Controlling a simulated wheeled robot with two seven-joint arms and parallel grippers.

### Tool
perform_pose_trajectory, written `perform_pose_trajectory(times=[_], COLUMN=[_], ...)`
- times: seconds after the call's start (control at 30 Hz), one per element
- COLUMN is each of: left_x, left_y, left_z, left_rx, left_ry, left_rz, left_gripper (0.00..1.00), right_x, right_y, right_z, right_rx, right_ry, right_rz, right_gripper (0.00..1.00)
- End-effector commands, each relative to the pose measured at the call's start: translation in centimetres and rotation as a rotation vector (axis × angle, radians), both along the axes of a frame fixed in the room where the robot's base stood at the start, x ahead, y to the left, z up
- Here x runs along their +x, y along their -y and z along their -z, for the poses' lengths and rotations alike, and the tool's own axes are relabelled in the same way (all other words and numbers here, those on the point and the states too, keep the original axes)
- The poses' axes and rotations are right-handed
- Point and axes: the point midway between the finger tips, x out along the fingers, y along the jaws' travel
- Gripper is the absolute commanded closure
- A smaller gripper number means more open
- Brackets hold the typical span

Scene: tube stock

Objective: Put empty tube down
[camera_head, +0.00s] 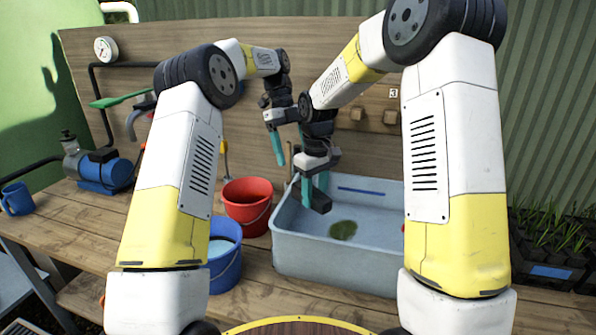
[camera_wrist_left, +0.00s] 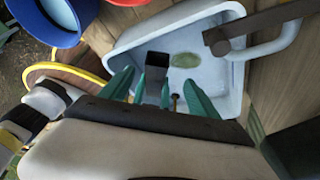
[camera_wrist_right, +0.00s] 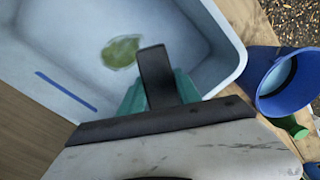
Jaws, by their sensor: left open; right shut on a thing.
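My right gripper (camera_head: 314,186) is shut on a short dark square tube (camera_head: 320,203) and holds it over the left part of the grey-blue basin (camera_head: 335,262). In the right wrist view the tube (camera_wrist_right: 157,75) sticks out from between the teal fingers. The left wrist view also shows the tube (camera_wrist_left: 157,62) above the basin (camera_wrist_left: 130,38). My left gripper (camera_head: 278,148) is open and empty, up behind the basin's left end. Whether the tube is empty inside cannot be seen.
A green patch (camera_head: 343,230) lies in the basin. A red bucket (camera_head: 247,207) and a blue bucket (camera_head: 224,266) stand left of it. A blue mug (camera_head: 17,199) and a blue pump (camera_head: 103,172) are at the left end.

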Motion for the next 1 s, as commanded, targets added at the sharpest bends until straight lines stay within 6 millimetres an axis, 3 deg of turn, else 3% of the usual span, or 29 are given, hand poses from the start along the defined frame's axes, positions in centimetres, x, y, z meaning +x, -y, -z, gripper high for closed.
perform_pose_trajectory(times=[0.5, 0.7, 1.0], left_x=[-2.9, -3.4, -3.4], left_y=[2.0, 2.3, 2.4], left_z=[8.3, 9.7, 9.9], left_rx=[0.002, 0.002, 0.002], left_ry=[-0.002, 0.0, 0.0], left_rz=[-0.001, -0.003, -0.003], left_gripper=[0.29, 0.29, 0.29], right_x=[0.0, 0.0, 0.0], right_y=[0.0, 0.0, 0.0], right_z=[0.0, 0.0, 0.0], right_rx=[0.0, 0.0, 0.0], right_ry=[0.0, 0.0, 0.0], right_rz=[0.0, 0.0, 0.0], right_gripper=[0.99, 0.99, 0.99])
